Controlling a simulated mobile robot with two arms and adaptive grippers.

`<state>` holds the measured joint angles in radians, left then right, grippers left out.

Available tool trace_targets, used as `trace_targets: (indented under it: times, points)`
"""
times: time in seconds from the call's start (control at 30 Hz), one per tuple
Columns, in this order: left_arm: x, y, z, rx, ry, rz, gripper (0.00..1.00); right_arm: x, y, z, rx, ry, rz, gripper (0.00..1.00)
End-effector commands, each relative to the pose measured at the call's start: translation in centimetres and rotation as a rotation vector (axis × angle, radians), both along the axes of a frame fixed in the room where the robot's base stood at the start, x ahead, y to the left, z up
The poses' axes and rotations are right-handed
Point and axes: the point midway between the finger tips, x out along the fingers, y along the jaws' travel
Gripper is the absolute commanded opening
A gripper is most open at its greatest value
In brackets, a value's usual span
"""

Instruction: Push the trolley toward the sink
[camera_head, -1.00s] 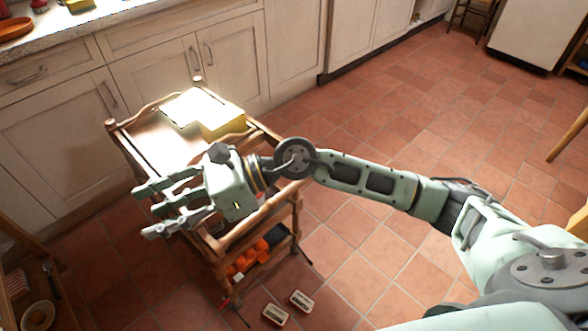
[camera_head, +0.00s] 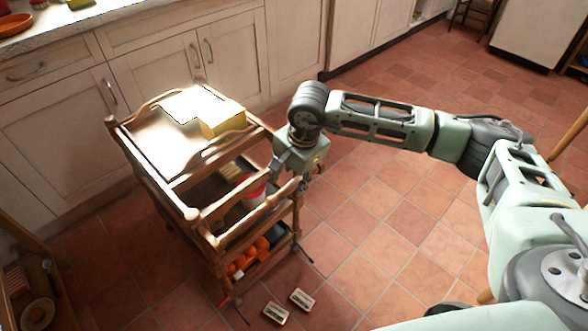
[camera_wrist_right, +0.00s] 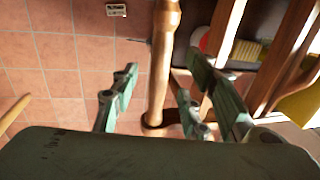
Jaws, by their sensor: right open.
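The wooden trolley (camera_head: 165,152) stands on the tiled floor beside the cabinets, left of centre in the head view. My right gripper (camera_head: 288,180) is at the trolley's right corner, fingers pointing down. In the right wrist view, the open fingers (camera_wrist_right: 160,95) are on either side of a wooden trolley post (camera_wrist_right: 162,60); I cannot tell whether they touch it. My left gripper is out of view. I cannot make out the sink.
A yellow box (camera_head: 222,120) lies on the trolley top, and orange items (camera_head: 243,262) sit on its lower shelf. Two small boxes (camera_head: 301,299) lie on the floor in front. The counter (camera_head: 110,22) runs behind. Open tiled floor lies to the right.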

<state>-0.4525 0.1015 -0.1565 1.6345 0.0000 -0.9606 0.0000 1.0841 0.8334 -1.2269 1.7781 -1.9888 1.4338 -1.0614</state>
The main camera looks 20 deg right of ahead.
Motion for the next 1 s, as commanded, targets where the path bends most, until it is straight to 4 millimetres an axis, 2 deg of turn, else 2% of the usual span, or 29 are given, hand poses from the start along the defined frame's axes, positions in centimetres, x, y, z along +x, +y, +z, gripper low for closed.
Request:
trace_targets:
  times: [0.03, 0.2, 0.57, 1.0]
  points:
    - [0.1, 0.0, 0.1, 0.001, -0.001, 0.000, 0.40, 0.1, 0.1, -0.8, 0.000, 0.003, 0.000, 0.42]
    - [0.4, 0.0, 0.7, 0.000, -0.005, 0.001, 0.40, 0.4, 0.2, -2.5, 0.000, 0.002, 0.000, 0.42]
    - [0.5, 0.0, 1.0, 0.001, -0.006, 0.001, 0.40, 0.5, 0.3, -3.0, 0.002, 0.000, 0.000, 0.42]
    - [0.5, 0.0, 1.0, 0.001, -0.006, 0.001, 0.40, 0.5, 0.3, -3.0, 0.002, 0.000, 0.000, 0.04]
